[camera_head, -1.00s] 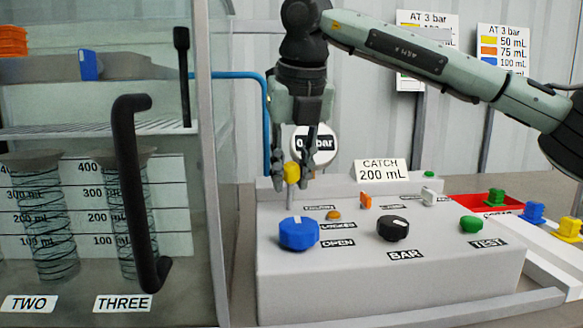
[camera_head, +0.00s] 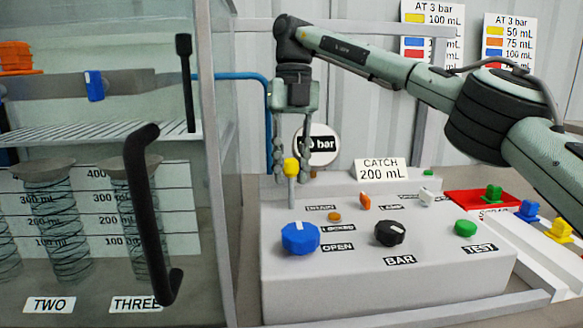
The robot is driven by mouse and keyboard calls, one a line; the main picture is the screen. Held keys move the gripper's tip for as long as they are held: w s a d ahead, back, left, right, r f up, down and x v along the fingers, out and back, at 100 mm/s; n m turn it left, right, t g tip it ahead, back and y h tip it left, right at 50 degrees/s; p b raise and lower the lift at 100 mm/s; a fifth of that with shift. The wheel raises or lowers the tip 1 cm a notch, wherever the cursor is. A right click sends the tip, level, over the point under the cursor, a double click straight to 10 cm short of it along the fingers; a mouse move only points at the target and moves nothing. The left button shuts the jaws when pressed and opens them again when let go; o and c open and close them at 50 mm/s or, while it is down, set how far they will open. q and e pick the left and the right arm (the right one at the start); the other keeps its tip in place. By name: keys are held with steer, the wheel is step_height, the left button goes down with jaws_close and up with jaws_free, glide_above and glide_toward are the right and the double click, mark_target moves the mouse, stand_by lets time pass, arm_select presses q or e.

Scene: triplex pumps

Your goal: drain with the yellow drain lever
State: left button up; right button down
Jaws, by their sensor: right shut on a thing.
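The yellow drain lever (camera_head: 291,167) has a yellow knob on a grey stem. It stands about upright at the back left of the grey control panel (camera_head: 380,285), behind the blue knob (camera_head: 300,238). My right gripper (camera_head: 292,176) points down from above, one finger on each side of the yellow knob, shut on it. The knob hides part of the space between the fingers. My left gripper is not in view.
A glass cabinet with a black handle (camera_head: 148,215) stands close on the left. The panel also has a black knob (camera_head: 391,233), a green button (camera_head: 465,228) and small switches. A pressure gauge (camera_head: 318,147) is behind the gripper.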

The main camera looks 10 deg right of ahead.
steer(key=shift+w, duration=0.2)
stand_by(0.5)
steer(key=c, duration=1.3)
jaws_free()
steer(key=shift+o, duration=0.2)
steer(key=shift+s, duration=0.1)
